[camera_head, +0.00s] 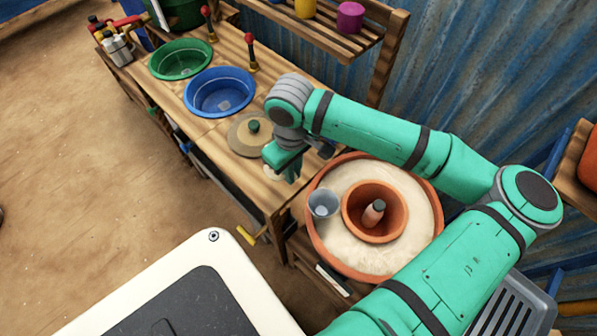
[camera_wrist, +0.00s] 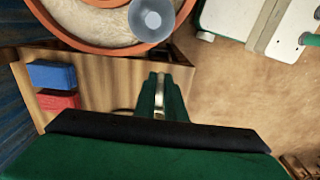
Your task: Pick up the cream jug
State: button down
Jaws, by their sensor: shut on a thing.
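My gripper (camera_head: 291,173) is low over the near right end of the wooden table in the head view, seen from behind its wrist. In the wrist view, its two green fingers (camera_wrist: 160,84) are closed on a narrow cream-coloured piece, which I take for part of the cream jug (camera_wrist: 159,106). A small cream bit of the jug (camera_head: 270,172) shows beside the fingers in the head view. The rest of the jug is hidden by the fingers and wrist. I cannot tell whether it touches the table.
A large terracotta basin (camera_head: 436,232) of pale material stands to the right, holding a grey-blue cup (camera_head: 323,204) and a terracotta pot (camera_head: 347,212). A round tan disc (camera_head: 240,139), a blue bowl (camera_head: 219,111) and a green bowl (camera_head: 180,74) lie along the table. Blue (camera_wrist: 51,74) and red blocks (camera_wrist: 59,101) are nearby.

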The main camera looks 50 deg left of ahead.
jog(key=s+r, duration=0.7)
jog(key=s, duration=0.4)
jog(key=shift+s+a, duration=0.2)
jog(key=shift+a, duration=0.1)
dwell(0.4)
dwell(1.8)
